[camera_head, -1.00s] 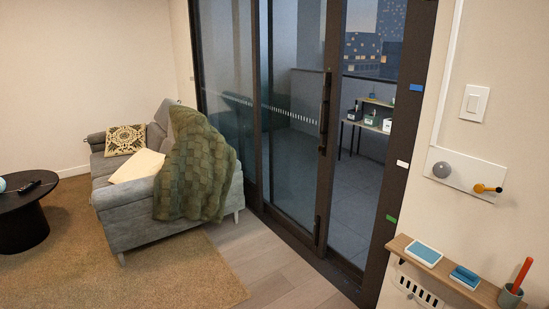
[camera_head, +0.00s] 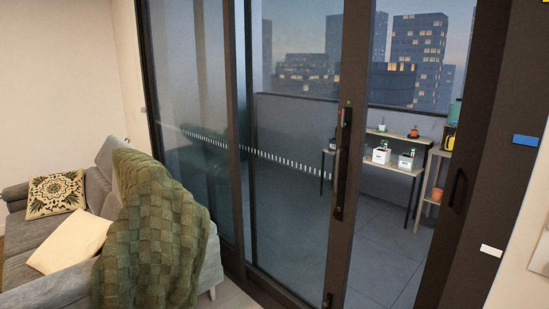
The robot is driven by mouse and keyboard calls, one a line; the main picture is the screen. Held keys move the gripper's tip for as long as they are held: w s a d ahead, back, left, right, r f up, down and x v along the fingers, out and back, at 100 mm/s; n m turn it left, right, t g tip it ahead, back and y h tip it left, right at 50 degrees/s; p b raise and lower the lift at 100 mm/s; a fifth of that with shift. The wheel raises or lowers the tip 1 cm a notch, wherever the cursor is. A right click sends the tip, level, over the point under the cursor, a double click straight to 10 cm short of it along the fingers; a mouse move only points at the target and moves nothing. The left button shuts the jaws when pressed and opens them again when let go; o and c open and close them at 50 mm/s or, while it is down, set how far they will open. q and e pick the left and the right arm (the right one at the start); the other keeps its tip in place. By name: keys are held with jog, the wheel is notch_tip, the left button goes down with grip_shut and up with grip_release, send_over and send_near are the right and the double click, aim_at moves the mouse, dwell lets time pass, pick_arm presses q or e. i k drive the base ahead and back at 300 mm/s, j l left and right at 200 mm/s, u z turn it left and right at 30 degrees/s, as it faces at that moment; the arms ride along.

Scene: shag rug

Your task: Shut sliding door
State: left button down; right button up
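The sliding door (camera_head: 290,190) is a glass panel in a dark frame, in the middle of the head view. Its dark vertical handle (camera_head: 341,160) sits on the right stile of the panel. An open gap shows between this stile and the dark door jamb (camera_head: 500,150) at the right, with the balcony seen through it. A dark pull (camera_head: 457,188) shows at the jamb side of the gap. Neither of my grippers is in the view.
A grey sofa (camera_head: 40,240) with a green knitted throw (camera_head: 150,230) and cushions stands at the left, close to the glass. Plant shelves (camera_head: 400,165) stand on the balcony beyond the gap. A strip of floor (camera_head: 232,298) shows before the door.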

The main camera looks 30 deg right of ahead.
aim_at(359, 16)
jog(key=i+z, duration=0.15)
jog(key=i, duration=0.4)
jog(key=i+j+z, duration=0.15)
jog(key=i, duration=0.45)
jog(key=i+j+z, duration=0.1)
jog(key=i, duration=0.45)
jog(key=i+z, duration=0.2)
jog(key=z, duration=0.2)
jog(key=i+z, duration=0.2)
jog(key=z, duration=0.15)
jog(key=i+j+z, duration=0.15)
jog(key=z, duration=0.25)
jog(key=i+j+z, duration=0.2)
jog(key=z, duration=0.2)
